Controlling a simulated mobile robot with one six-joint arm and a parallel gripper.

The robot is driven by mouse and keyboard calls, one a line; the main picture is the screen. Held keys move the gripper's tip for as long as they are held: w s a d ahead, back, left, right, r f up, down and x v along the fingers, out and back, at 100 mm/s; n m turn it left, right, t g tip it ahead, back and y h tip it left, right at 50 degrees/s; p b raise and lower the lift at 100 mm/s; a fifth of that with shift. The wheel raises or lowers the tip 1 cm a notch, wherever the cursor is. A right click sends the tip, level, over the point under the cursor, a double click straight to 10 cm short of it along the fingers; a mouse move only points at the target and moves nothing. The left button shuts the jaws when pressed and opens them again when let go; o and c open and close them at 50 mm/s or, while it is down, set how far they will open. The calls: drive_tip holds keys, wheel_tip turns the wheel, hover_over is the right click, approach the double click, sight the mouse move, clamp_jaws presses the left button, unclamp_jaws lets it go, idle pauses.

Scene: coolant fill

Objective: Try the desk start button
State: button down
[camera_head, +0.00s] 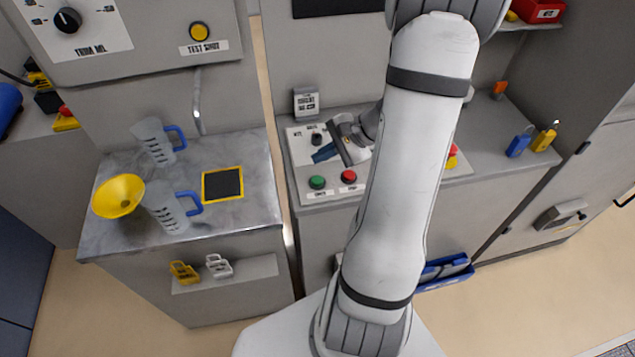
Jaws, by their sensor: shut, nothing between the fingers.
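The desk panel (308,150) is a pale plate on the grey desk, right of the middle gap. A green button (317,182) sits at its front left, with a small label below that is too small to read surely. A red button (348,176) sits just to its right. My gripper (319,155) is shut and empty, with blue fingertips pointing left over the panel. In the picture it is just above and behind the green button, apart from it. My arm hides the panel's right part.
A black knob (316,138) and a small sign (306,102) stand behind the buttons. A red-and-yellow stop button (452,156) and padlocks (518,143) are to the right. The left counter holds jugs (168,212) and a yellow funnel (118,196).

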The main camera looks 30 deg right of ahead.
sight(322, 180)
wheel_tip(322, 180, down, 5)
drive_tip(key=b, duration=0.3)
drive_tip(key=shift+f+b, duration=0.1)
drive_tip(key=shift+b, duration=0.2)
drive_tip(key=shift+f, duration=0.1)
idle(1.5)
drive_tip(key=shift+f+b, duration=0.3)
drive_tip(key=shift+b, duration=0.25)
drive_tip(key=shift+f+b, duration=0.55)
idle(0.5)
drive_tip(key=shift+r, duration=0.15)
drive_tip(key=shift+r+p, duration=0.6)
drive_tip(key=shift+r, duration=0.25)
drive_tip(key=shift+r, duration=0.1)
